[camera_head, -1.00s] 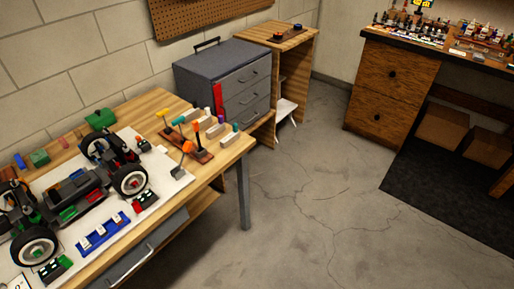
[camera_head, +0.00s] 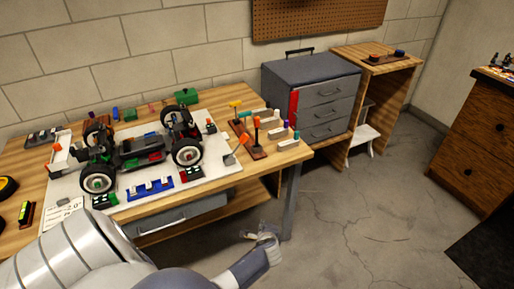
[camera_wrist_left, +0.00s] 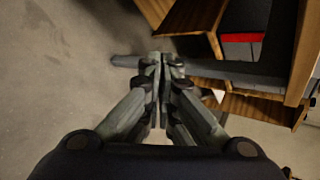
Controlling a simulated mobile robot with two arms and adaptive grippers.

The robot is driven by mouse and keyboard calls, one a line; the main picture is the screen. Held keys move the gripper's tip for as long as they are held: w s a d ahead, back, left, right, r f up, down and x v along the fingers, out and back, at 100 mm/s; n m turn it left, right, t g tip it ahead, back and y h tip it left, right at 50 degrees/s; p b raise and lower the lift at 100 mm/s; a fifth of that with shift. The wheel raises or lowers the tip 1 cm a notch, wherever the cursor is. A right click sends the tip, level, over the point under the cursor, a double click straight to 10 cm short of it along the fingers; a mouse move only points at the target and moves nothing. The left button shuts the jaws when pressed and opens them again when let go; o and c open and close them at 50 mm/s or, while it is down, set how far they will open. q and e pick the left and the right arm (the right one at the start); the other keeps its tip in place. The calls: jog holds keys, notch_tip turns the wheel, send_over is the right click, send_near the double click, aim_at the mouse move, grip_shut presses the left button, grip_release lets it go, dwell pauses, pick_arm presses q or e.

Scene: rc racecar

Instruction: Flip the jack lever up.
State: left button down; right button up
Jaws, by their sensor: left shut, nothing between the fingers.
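A model racecar (camera_head: 140,150) stands on a white mat (camera_head: 215,172) on the wooden workbench (camera_head: 270,162) in the head view. A grey tool with an orange end (camera_head: 243,138) leans near the mat's right edge. Small orange-topped pieces stand at the mat's left (camera_head: 57,147) and right (camera_head: 211,124). I cannot tell which piece is the jack lever, or whether it is up or down. My left gripper (camera_head: 262,237) is low in front of the bench's right leg, below the tabletop and away from the car. In the left wrist view its fingers (camera_wrist_left: 164,62) are together and empty. My right gripper is not in view.
Screwdrivers in a wooden rack (camera_head: 252,150) and pale blocks stand at the bench's right end. A grey drawer cabinet (camera_head: 318,95) is beyond. The bench's front edge and leg (camera_head: 291,205) are close to my left gripper. Floor (camera_head: 370,230) is open at right.

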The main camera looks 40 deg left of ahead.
pick_arm(q)
jog(key=w+a+r+t+y, duration=0.1)
jog(key=w+a+r, duration=0.3)
jog(key=r, duration=0.7)
jog(key=w+a+r+m+t+y, duration=0.1)
jog(key=w+a+r+y, duration=0.3)
jog(key=r, duration=0.7)
jog(key=shift+w+a+m+y, duration=0.15)
jog(key=shift+w+m+y, duration=0.15)
jog(key=shift+w, duration=0.05)
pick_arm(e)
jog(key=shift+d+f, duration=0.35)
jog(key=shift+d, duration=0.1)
pick_arm(q)
jog(key=shift+b, duration=0.3)
